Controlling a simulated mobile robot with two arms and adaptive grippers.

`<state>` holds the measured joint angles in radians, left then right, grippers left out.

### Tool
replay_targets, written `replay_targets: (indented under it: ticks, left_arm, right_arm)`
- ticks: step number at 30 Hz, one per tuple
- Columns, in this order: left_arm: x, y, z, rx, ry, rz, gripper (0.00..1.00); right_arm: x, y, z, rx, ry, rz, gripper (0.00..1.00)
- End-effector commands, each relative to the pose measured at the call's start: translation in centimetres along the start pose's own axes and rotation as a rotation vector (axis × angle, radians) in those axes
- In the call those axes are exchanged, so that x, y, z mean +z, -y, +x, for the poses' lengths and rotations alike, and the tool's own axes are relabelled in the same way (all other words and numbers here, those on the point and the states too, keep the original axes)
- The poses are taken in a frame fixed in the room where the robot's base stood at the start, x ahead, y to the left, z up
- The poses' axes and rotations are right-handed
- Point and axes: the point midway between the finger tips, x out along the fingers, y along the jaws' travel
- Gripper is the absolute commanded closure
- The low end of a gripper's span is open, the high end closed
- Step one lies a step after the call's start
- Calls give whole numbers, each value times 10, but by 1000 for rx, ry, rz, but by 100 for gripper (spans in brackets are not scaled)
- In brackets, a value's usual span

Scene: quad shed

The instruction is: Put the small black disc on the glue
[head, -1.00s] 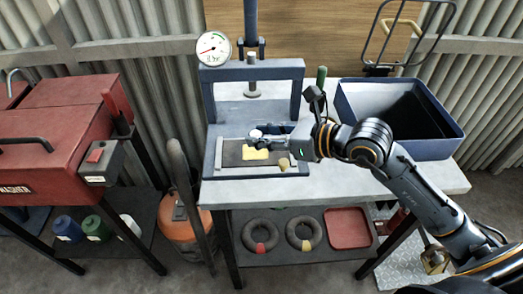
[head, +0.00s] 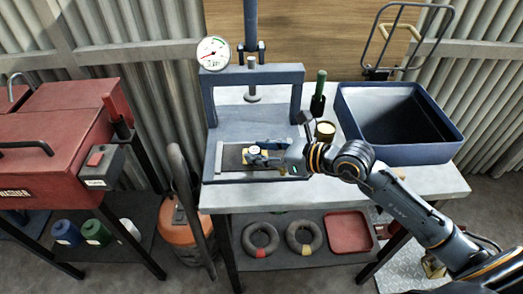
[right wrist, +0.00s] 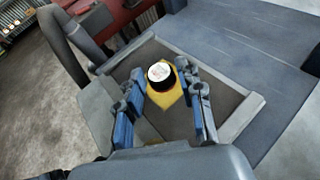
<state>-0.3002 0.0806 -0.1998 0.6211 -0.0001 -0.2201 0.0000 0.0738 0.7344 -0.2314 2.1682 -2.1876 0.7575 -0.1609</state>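The small black disc (right wrist: 161,77) has a pale white top and sits over the yellow glue patch (right wrist: 166,97) on the dark plate (right wrist: 208,73) of the press. In the head view the disc (head: 254,149) shows on the glue beside my fingers. My right gripper (right wrist: 163,76) has its two blue-padded fingers spread, one on each side of the disc, with visible gaps to it. In the head view the right gripper (head: 257,153) is low over the plate, reaching in from the right. Whether the disc's underside lies flat is hidden. My left gripper is out of view.
The blue press frame (head: 211,98) with its ram (head: 252,94) stands above and behind the plate.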

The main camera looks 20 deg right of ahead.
Motion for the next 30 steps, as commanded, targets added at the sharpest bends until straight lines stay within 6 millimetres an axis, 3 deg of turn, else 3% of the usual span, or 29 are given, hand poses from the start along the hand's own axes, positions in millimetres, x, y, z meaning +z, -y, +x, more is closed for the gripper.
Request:
replay_targets:
  ticks: [14, 30]
  left_arm:
    - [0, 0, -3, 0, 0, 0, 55]
    - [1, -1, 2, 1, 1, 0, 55]
  right_arm:
    - [3, 0, -6, -1, -2, 0, 47]
    - [1, 0, -98, 0, -4, 3, 47]
